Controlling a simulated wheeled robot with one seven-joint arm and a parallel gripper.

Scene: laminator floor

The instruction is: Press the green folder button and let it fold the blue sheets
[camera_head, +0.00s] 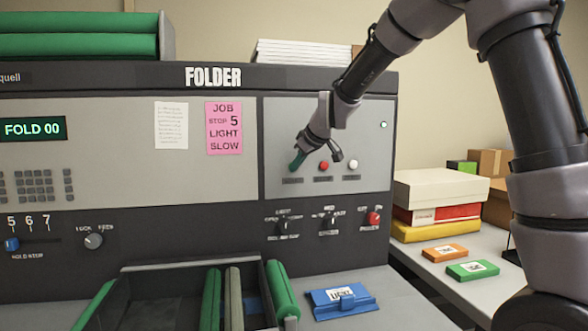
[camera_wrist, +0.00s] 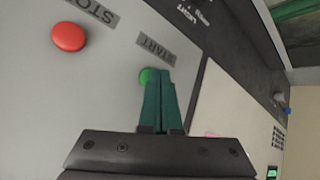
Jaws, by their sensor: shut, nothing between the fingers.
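The folder machine (camera_head: 230,160) has a light grey control panel at its right. My gripper (camera_head: 297,163) is shut and empty at the left end of that panel's button row. Its fingertips cover the green button in the head view. In the wrist view, the green START button (camera_wrist: 147,75) shows partly behind the fingertips of my gripper (camera_wrist: 160,75); I cannot tell whether they touch. The red STOP button (camera_head: 324,166) is to the right and also shows in the wrist view (camera_wrist: 68,36). A blue folded packet (camera_head: 325,302) lies before the machine. The display (camera_head: 33,129) reads FOLD 00.
A white button (camera_head: 353,164) and a lit lamp (camera_head: 383,125) are on the panel. Knobs (camera_head: 329,221) sit below. A pink note (camera_head: 224,128) reads JOB STOP 5 LIGHT SLOW. A tray with green rollers (camera_head: 212,297) is low in front. Boxes (camera_head: 440,187) stand at right.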

